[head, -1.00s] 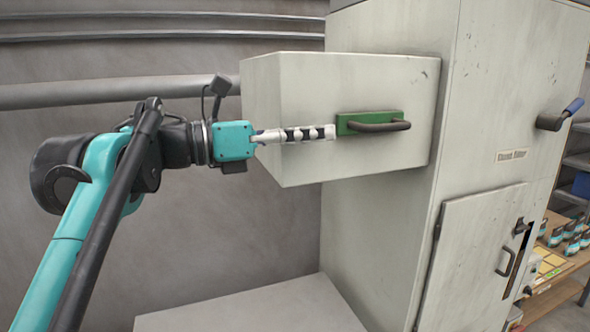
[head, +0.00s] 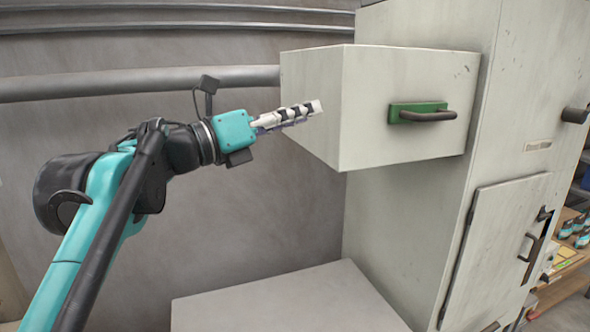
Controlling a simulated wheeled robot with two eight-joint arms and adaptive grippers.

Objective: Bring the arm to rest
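My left gripper (head: 318,106) is in the middle of the head view, on the end of my teal and black arm that comes in from the left. Its fingers point right and appear close together, seen edge-on, so I cannot tell whether they are open or shut. I see nothing held in them. In the picture the fingertips overlap the left side of a pale box-shaped drawer (head: 400,75). They are apart from its dark handle (head: 428,116) on a green plate. My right gripper does not show.
The drawer juts from a tall grey cabinet (head: 520,70) with a lower door (head: 495,235) and a black lever (head: 575,115). A low pale platform (head: 285,300) stands below. A pipe (head: 140,84) runs along the wall behind. Shelving with small items (head: 575,232) is at far right.

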